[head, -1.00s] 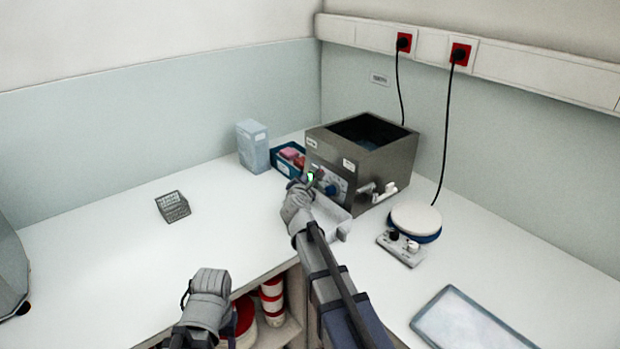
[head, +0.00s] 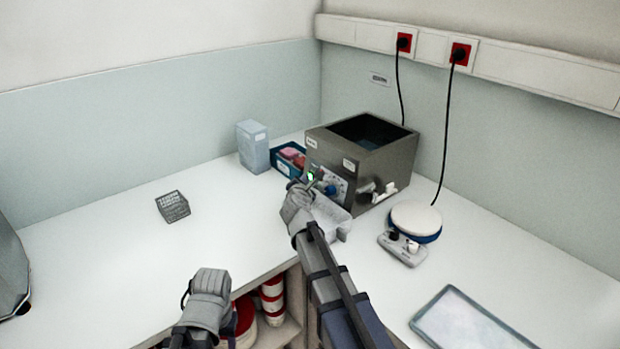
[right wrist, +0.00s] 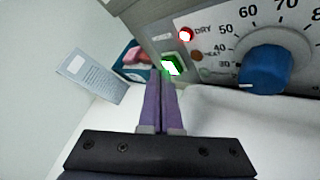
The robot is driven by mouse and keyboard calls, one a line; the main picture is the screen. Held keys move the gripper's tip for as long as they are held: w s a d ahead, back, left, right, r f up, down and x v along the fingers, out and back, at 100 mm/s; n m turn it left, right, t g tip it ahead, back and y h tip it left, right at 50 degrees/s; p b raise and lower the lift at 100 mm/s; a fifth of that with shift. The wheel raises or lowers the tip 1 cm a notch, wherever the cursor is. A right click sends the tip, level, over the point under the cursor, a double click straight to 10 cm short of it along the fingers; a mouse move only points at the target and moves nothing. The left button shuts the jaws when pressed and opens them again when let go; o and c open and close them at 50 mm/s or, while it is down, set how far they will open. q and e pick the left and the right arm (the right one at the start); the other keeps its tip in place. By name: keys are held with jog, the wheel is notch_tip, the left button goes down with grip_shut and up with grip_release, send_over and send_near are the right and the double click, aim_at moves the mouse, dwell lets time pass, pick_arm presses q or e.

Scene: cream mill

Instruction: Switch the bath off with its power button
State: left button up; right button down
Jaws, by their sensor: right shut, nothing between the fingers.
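The bath (head: 328,150) is a grey metal box with an open dark top, standing in the back corner of the bench. Its power button (right wrist: 172,65) glows green on the front panel; it also shows in the head view (head: 311,176). My right gripper (right wrist: 163,74) is shut and empty, its purple fingertips just below the button; I cannot tell if they touch it. It also shows in the head view (head: 304,185). A blue dial (right wrist: 266,68) and a red DRY lamp (right wrist: 186,34) are right of the button. My left gripper (head: 207,297) is by the front edge; its fingers are unclear.
A teal tray (head: 283,166) with pink and red items and a pale blue box (head: 252,147) stand left of the bath. A hotplate stirrer (head: 402,248) stands to the right. A small grey rack (head: 173,207) sits on the left bench, which is otherwise largely clear.

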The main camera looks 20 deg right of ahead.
jog(key=shift+d, duration=0.15)
jog(key=shift+w+d, duration=0.15)
jog(key=shift+d, duration=0.15)
jog(key=shift+a, duration=0.15)
dwell(0.5)
jog(key=shift+s+a, duration=0.2)
jog(key=shift+a, duration=0.05)
jog(key=s+a, duration=0.2)
jog(key=a, duration=0.3)
jog(key=shift+a+r+p, duration=0.3)
jog(key=shift+r+p, duration=0.15)
dwell(0.4)
